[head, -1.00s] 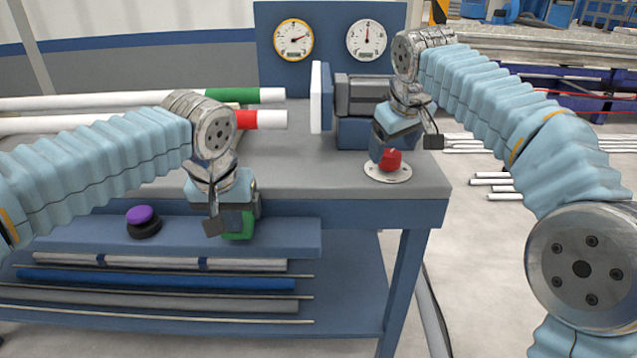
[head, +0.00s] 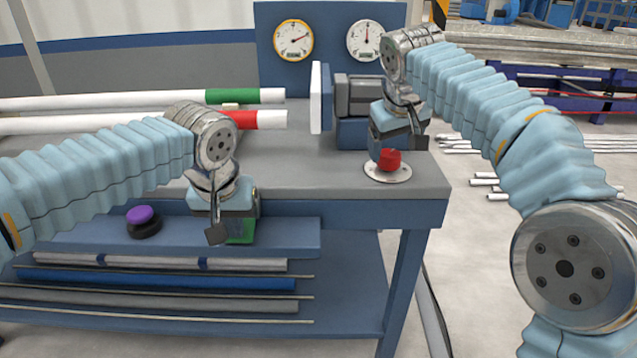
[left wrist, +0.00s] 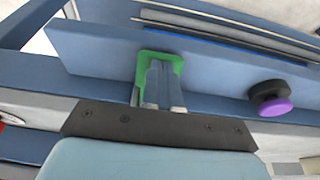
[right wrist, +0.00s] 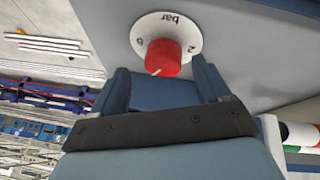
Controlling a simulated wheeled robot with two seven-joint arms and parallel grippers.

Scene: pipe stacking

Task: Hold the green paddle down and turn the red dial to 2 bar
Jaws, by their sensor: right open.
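The green paddle (head: 241,231) is at the bench's front ledge; it also shows in the left wrist view (left wrist: 146,62). My left gripper (left wrist: 158,68) has its fingers together over the paddle, overlapping its face; contact cannot be told for certain. In the head view the gripper hides part of it. The red dial (head: 390,160) sits on a white round plate on the bench top.
Two gauges, one yellow-rimmed (head: 293,40) and one white (head: 366,41), stand on the back panel. A purple-topped button (head: 140,216) is on the ledge left of the paddle. White pipes with green and red bands lie on the bench. A grey-blue clamp (head: 355,98) stands behind the dial.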

